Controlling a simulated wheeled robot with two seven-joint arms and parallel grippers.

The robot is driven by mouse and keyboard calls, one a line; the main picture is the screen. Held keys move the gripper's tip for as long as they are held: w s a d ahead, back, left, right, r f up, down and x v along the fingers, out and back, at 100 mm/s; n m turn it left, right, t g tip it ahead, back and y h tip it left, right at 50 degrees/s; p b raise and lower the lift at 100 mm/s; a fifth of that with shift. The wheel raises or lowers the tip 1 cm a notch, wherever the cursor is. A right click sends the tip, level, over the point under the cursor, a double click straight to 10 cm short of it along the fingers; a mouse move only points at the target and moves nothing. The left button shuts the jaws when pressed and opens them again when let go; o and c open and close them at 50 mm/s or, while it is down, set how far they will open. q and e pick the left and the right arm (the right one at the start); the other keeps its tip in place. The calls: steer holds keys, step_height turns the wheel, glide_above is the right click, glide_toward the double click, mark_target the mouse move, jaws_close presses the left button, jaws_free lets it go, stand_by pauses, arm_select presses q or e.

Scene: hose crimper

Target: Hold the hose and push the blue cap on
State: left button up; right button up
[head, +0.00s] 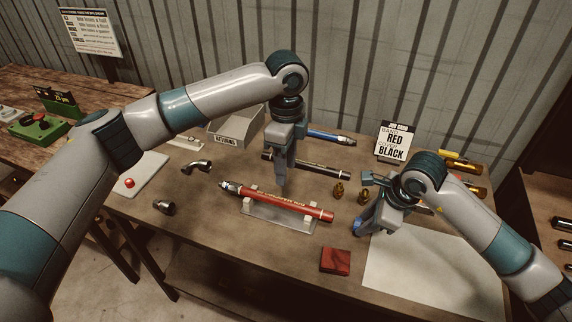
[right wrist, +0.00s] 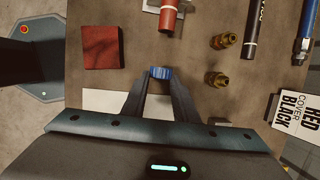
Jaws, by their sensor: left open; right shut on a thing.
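The red hose (head: 290,206) lies on a metal cradle (head: 275,219) with pale supports, a metal fitting (head: 229,186) at its left end. Its bare right end also shows at the top of the right wrist view (right wrist: 166,17). My left gripper (head: 281,184) points down over the middle of the red hose; it is open, and I cannot tell its exact height. My right gripper (right wrist: 160,78) is shut on the blue cap (right wrist: 160,72), which shows as a small blue spot in the head view (head: 358,227). The cap is apart from the hose, right of its bare end.
A black hose (head: 318,164) and a blue hose (head: 328,136) lie behind. Brass fittings (head: 338,189) stand between hose and sign (head: 395,142). A red block (head: 335,260) and white sheet (head: 430,270) lie in front.

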mark_target(286, 201)
arm_select(q)
steer(key=shift+f, duration=0.15)
step_height(286, 201, down, 12)
steer(key=shift+r, duration=0.15)
stand_by(0.8)
jaws_close()
stand_by(0.7)
